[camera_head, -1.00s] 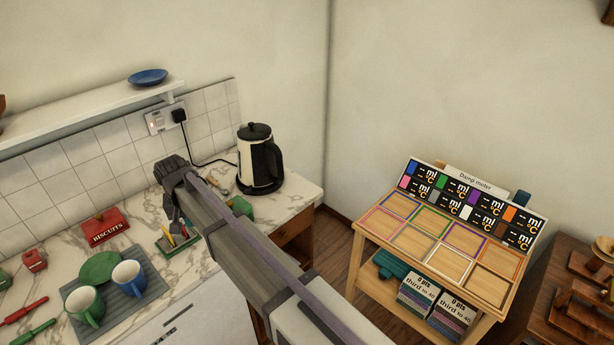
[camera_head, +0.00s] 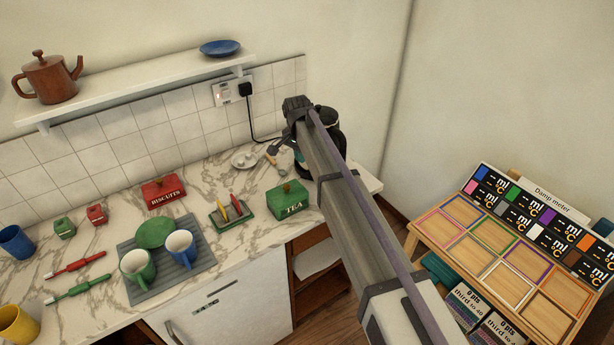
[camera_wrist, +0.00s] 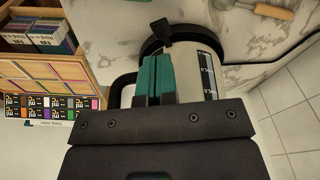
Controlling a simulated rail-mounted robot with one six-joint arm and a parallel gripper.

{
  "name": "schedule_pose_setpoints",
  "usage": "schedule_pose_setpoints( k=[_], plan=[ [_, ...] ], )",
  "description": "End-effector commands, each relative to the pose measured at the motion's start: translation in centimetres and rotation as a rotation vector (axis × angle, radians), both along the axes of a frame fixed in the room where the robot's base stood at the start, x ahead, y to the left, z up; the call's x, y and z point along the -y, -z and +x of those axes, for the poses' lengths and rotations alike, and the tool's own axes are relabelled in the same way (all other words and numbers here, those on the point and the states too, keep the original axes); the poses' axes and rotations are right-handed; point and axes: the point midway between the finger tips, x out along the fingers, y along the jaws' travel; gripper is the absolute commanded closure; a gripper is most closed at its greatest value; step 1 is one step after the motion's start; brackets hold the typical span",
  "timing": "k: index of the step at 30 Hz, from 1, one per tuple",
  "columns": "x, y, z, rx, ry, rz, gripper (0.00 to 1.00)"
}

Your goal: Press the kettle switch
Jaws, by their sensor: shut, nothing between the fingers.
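The kettle (camera_head: 330,118) stands upright at the right end of the marble counter, mostly hidden behind my arm in the head view. In the wrist view its cream body (camera_wrist: 208,72) has a dark level strip, with a black handle at the left. A black tab (camera_wrist: 160,33), which looks like the switch, sticks out by the black base. My gripper (camera_wrist: 160,62) is shut and empty, its teal fingers close together in front of the kettle and just short of the tab in the picture. I cannot tell whether they touch the kettle.
A green TEA box (camera_head: 288,200), a small rack (camera_head: 232,212) and a white saucer (camera_head: 245,159) lie near my arm. A black plug (camera_head: 245,90) sits in the wall socket, its cord running down toward the kettle. A wooden stand (camera_head: 483,243) is at the right.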

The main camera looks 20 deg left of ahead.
Motion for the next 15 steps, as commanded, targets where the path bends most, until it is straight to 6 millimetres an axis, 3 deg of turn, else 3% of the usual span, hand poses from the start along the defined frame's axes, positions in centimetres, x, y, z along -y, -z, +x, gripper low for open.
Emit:
schedule_pose_setpoints(
  k=[5,15],
  plan=[
    [0.0,1.2,0.1,0.0,-0.001,0.0,1.0],
    [0.2,5.9,0.5,0.0,-0.002,0.0,1.0]
  ],
)
